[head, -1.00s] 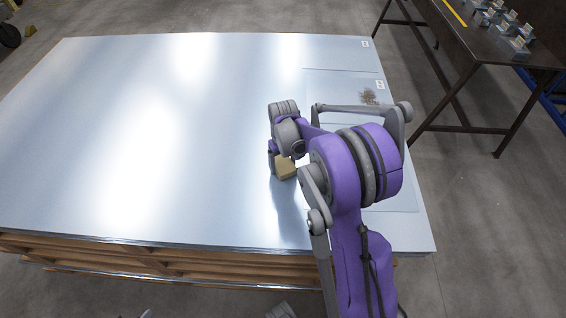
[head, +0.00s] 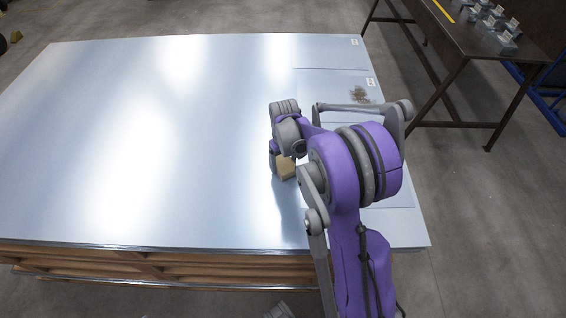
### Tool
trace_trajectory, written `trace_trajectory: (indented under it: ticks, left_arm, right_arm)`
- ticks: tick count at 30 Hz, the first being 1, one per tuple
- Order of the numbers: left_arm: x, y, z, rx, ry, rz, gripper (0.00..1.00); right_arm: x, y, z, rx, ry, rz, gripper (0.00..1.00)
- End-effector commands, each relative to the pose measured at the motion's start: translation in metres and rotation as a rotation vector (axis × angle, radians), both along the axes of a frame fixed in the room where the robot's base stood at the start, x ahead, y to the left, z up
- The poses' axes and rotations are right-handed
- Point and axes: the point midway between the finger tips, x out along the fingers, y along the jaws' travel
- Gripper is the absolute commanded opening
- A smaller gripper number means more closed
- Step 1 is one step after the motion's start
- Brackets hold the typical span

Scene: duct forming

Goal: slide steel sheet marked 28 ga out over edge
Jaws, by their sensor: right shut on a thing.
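Large shiny steel sheets lie flat on a low wooden stack. On top at the right are smaller grey sheets, one with a white label (head: 371,82) and a brown rust stain (head: 359,95). Another white label (head: 355,42) is at the far right corner of the large sheet (head: 120,130). The label text is too small to read, so I cannot tell which sheet is 28 ga. My right gripper (head: 279,166) is low over the sheets, shut on a small tan block (head: 287,168). My arm hides the fingertips partly and much of the smaller sheets. My left gripper is not in view.
Wooden pallets (head: 150,266) hold up the stack, and its near edge is open to the concrete floor (head: 480,230). A dark steel table (head: 450,45) with several labelled metal blocks (head: 500,38) stands at the back right, with a floor gap between.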

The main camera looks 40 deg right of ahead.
Motion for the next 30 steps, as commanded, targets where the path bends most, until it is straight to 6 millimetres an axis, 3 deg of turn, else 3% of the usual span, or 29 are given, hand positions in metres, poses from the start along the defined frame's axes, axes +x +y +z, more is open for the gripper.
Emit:
trace_trajectory:
  ticks: [15, 30]
  left_arm:
    - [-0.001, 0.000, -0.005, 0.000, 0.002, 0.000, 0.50]
    - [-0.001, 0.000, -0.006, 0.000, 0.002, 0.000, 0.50]
  right_arm:
    - [-0.015, -0.018, -0.002, -0.001, 0.000, -0.001, 0.20]
    - [-0.018, -0.022, -0.002, -0.001, 0.000, -0.001, 0.20]
